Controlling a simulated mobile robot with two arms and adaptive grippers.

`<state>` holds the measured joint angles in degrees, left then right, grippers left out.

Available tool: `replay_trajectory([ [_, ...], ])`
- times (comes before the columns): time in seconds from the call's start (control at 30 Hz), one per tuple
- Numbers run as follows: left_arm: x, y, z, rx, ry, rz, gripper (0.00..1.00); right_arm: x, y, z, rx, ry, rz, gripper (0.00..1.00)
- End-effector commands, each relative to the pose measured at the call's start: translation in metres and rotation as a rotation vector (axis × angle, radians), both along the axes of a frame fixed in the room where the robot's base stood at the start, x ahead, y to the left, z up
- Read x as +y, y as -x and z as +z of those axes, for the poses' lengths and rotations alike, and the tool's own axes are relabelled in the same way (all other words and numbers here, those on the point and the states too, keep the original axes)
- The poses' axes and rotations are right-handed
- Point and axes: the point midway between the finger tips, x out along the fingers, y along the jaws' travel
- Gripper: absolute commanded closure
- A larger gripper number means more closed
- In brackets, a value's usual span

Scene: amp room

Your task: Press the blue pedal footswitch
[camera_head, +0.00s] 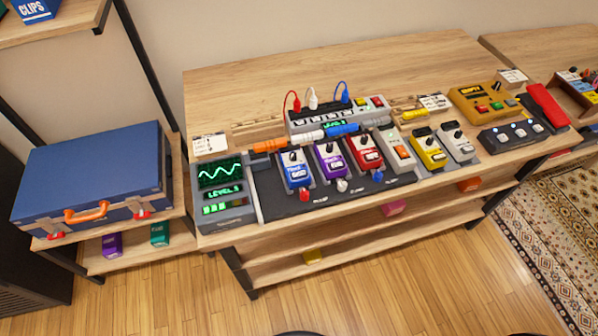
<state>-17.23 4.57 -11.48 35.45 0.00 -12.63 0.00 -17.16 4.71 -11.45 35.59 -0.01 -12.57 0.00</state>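The blue pedal (293,167) stands on a black pedal board (325,200) on the wooden bench, at the left end of a row of pedals. It has a dark knob on top and a pale label on its sloping face. A small red piece (305,196) sits just in front of it. I cannot clearly make out the footswitch at this size. Neither of my grippers is in view.
Purple (328,158) and red (365,151) pedals stand close on the right. A grey unit with a green wave screen (221,173) stands on the left. Red, white and blue plugs rise from a box (337,117) behind. The wooden floor (390,290) in front is clear.

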Motion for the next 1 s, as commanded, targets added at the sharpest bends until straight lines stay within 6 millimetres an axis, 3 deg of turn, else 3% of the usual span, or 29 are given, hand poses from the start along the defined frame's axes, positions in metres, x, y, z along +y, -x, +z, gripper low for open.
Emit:
replay_trajectory([
  [0.6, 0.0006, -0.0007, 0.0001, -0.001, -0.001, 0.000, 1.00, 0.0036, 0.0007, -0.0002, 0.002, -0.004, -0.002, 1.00],
  [1.0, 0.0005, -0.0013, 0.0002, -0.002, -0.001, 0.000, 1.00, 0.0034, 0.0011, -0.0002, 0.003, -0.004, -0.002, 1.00],
])
